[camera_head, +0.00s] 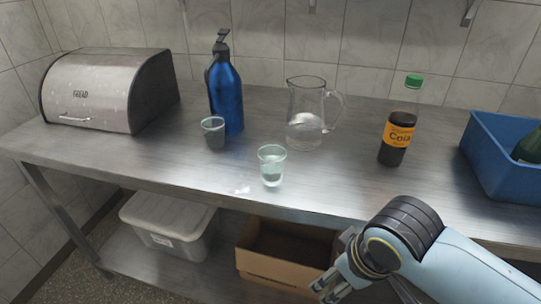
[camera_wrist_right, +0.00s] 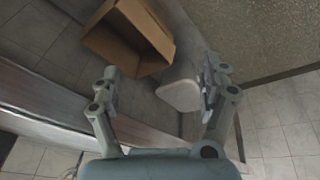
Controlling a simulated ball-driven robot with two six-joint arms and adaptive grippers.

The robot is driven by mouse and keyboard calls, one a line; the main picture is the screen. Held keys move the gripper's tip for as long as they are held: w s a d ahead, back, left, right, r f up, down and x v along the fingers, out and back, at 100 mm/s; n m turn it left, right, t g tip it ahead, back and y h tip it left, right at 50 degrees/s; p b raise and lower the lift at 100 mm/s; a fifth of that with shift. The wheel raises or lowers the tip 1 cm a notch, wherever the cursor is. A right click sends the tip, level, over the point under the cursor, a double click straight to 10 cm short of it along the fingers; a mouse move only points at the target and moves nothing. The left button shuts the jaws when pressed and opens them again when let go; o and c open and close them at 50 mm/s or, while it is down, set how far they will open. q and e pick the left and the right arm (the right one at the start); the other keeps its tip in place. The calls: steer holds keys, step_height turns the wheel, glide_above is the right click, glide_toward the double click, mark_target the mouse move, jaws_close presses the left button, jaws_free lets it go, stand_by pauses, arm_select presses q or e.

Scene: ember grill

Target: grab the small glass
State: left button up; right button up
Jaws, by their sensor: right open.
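A small clear glass (camera_head: 272,166) stands upright near the front edge of the steel table, left of centre. A second, darker small glass (camera_head: 213,133) stands further back and to its left, in front of the blue bottle. My right gripper (camera_head: 330,284) is low at the front of the table, below its edge, to the right of and well apart from both glasses. In the right wrist view my right gripper (camera_wrist_right: 160,76) is open, with nothing between its fingers. Neither glass shows in that view. My left gripper is not in view.
On the table stand a bread box (camera_head: 95,95), blue bottle (camera_head: 228,98), glass pitcher (camera_head: 305,118), cola bottle (camera_head: 398,135) and blue crate (camera_head: 492,165). Below are a cardboard box (camera_head: 270,276), also in the right wrist view (camera_wrist_right: 118,38), and a lidded bin (camera_head: 165,232). The table's front right is clear.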

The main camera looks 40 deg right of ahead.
steer(key=w+d+r+m+t+h+p, duration=0.1)
steer(key=w+d+r+t+h, duration=0.15)
steer(key=w+r+t, duration=0.65)
steer(key=w+d+r+t+h, duration=0.25)
steer(key=w+r, duration=0.85)
steer(key=r, duration=0.6)
steer(key=w+a+r+n+t+y, duration=0.5)
steer(key=r+t+y, duration=0.1)
steer(key=r, duration=0.3)
steer(key=w+a+r+n+g+y, duration=0.1)
steer(key=w+a+n+g+y, duration=0.15)
steer(key=a+n+y, duration=0.8)
steer(key=m+g+h, duration=0.3)
steer(key=g+h, duration=0.6)
steer(key=g, duration=0.9)
glide_toward(272, 167)
step_height(272, 167, down, 2)
steer(key=w+d, duration=0.1)
steer(key=shift+n, duration=0.25)
step_height(272, 167, down, 4)
steer(key=shift+w+d+p, duration=0.1)
steer(key=shift+w+p, duration=0.05)
steer(key=shift+p, duration=0.35)
steer(key=f, duration=0.4)
steer(key=w+f, duration=0.1)
steer(key=f, duration=0.1)
steer(key=shift+w+a+f+p, duration=0.1)
steer(key=shift+a+f+p, duration=0.05)
steer(key=shift+a+p, duration=0.2)
steer(key=c, duration=1.4)
